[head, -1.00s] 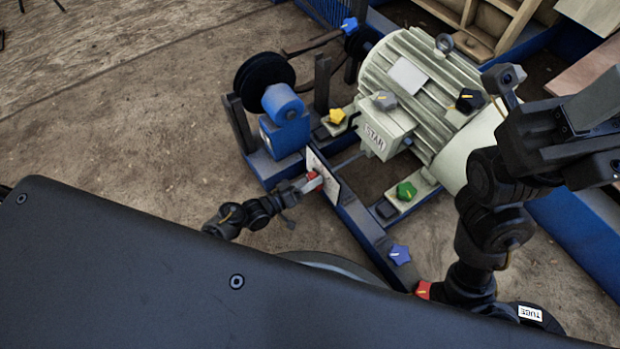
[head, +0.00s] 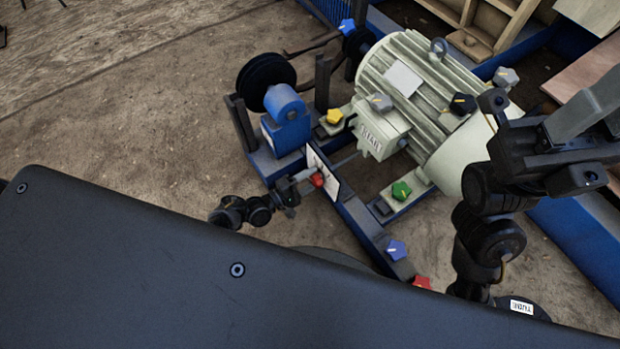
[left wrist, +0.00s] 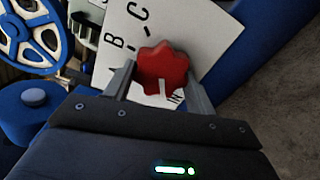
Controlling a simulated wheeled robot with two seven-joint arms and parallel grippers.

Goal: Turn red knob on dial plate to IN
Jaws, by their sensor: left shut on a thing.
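The white dial plate (head: 329,178) stands on the blue frame and carries the red knob (head: 318,180). In the left wrist view the red star-shaped knob (left wrist: 162,70) is between the two grey fingers. The dial plate (left wrist: 195,35) behind it shows the letters A, B and C and, partly hidden, IN near the knob's lower right. The knob's white pointer mark faces down, close to IN; exact alignment is unclear. My left gripper (left wrist: 160,88) is shut on the red knob. My right gripper (head: 585,130) is at the upper right, away from the plate; its jaw opening is unclear.
A pale motor (head: 420,90) sits beyond the plate, with a blue bearing housing (head: 286,120) to its left. Yellow (head: 335,116), green (head: 401,190), blue (head: 397,250) and another red knob (head: 422,282) stand nearby. Bare ground lies at left.

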